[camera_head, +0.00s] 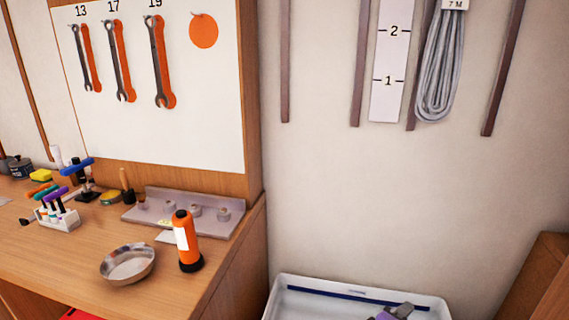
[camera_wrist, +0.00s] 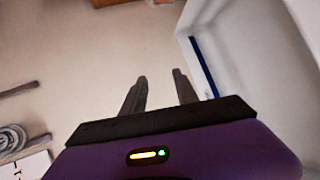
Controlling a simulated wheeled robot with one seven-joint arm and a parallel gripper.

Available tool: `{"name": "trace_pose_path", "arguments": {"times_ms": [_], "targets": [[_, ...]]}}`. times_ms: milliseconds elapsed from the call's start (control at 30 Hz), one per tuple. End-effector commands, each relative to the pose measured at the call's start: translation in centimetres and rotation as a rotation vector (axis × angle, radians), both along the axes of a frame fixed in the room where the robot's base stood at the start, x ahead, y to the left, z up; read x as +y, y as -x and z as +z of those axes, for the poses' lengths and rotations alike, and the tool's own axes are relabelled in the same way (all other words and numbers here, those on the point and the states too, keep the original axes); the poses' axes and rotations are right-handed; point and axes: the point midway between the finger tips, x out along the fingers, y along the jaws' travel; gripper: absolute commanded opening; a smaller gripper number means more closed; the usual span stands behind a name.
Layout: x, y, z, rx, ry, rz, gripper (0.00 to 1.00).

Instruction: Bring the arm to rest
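My gripper (camera_wrist: 160,75) shows in the wrist view with its two dark fingers apart and nothing between them. In the head view, a purple and grey part of my gripper (camera_head: 392,312) shows at the bottom edge, in front of the white tray (camera_head: 290,287). Its fingertips cannot be made out there. The tray, with a blue stripe, is also beside the gripper at the right of the wrist view (camera_wrist: 225,45). I cannot tell how high the gripper is over the tray.
A grey coiled line (camera_head: 440,70) labelled 7 M hangs on the wall beside a numbered white board (camera_head: 391,60). On the wooden bench (camera_head: 60,270) stand an orange bottle (camera_head: 186,240), a metal bowl (camera_head: 127,264) and a screwdriver rack (camera_head: 58,218). Wrenches (camera_head: 118,65) hang above.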

Motion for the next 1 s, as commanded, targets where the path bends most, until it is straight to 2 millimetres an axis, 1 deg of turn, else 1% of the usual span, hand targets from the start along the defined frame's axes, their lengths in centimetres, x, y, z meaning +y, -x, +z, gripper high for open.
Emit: {"name": "trace_pose_path", "arguments": {"times_ms": [33, 100, 167, 200, 267, 367, 400, 567, 700, 867, 900, 967, 1000], "targets": [[1.0, 0.4, -0.9, -0.044, -0.062, 0.067, 0.36], [2.8, 1.1, -2.0, -0.117, -0.168, 0.165, 0.36], [4.4, 2.2, -2.6, -0.177, -0.259, 0.237, 0.36], [5.4, 3.0, -2.8, -0.216, -0.321, 0.281, 0.36], [6.8, 4.6, -2.9, -0.270, -0.412, 0.338, 0.36], [8.7, 7.7, -2.6, -0.355, -0.559, 0.410, 0.36], [9.3, 9.1, -2.3, -0.388, -0.617, 0.432, 0.36], [11.2, 14.9, 0.1, -0.513, -0.831, 0.494, 0.36], [11.9, 20.1, 3.0, -0.614, -0.997, 0.509, 0.36], [11.8, 25.9, 6.9, -0.716, -1.157, 0.493, 0.36], [11.6, 27.3, 7.8, -0.737, -1.190, 0.483, 0.36], [11.3, 29.2, 9.3, -0.768, -1.235, 0.465, 0.36], [11.1, 30.6, 10.2, -0.783, -1.261, 0.449, 0.36]]}}
